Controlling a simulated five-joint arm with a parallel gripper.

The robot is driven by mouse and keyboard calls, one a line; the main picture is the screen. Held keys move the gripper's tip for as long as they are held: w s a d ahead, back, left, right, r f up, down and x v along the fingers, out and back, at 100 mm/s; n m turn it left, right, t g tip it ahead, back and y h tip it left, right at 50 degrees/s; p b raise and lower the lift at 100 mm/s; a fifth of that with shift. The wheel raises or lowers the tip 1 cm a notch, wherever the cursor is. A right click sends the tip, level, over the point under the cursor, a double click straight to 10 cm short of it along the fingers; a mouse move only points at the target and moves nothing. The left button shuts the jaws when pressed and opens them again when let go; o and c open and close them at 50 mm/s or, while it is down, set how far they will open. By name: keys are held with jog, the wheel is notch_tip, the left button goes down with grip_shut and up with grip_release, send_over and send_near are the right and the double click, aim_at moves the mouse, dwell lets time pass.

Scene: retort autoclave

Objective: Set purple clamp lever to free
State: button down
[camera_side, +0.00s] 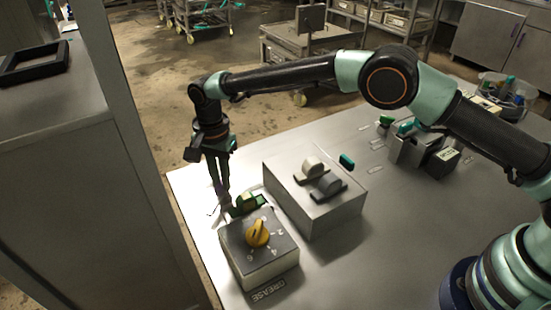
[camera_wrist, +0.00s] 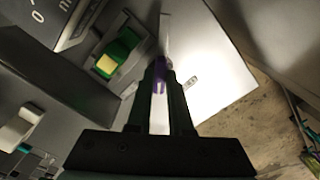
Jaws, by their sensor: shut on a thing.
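The purple clamp lever (camera_wrist: 160,73) shows as a small purple piece between my fingertips in the wrist view. My gripper (camera_wrist: 161,85) is shut on it, and the fingers hide most of the lever. In the side view my gripper (camera_side: 222,202) points down at the table's far left edge, behind the box with the yellow knob. The lever cannot be made out there. A small label (camera_wrist: 190,82) lies on the pale surface right of the fingers; its text is too small to read. The lever's setting cannot be told.
A green rocker switch (camera_wrist: 118,53) sits close left of the fingers. The grey box with a yellow knob (camera_side: 257,233) stands just in front of my gripper. The table's left edge is close.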

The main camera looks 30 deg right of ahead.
jog(key=m, duration=0.4)
jog(key=shift+r, duration=0.1)
jog(key=shift+d+m, duration=0.1)
jog(key=shift+m, duration=1.7)
jog(key=c, duration=0.8)
grip_release()
notch_tip(320, 180, up, 12)
jog(key=shift+r, duration=0.1)
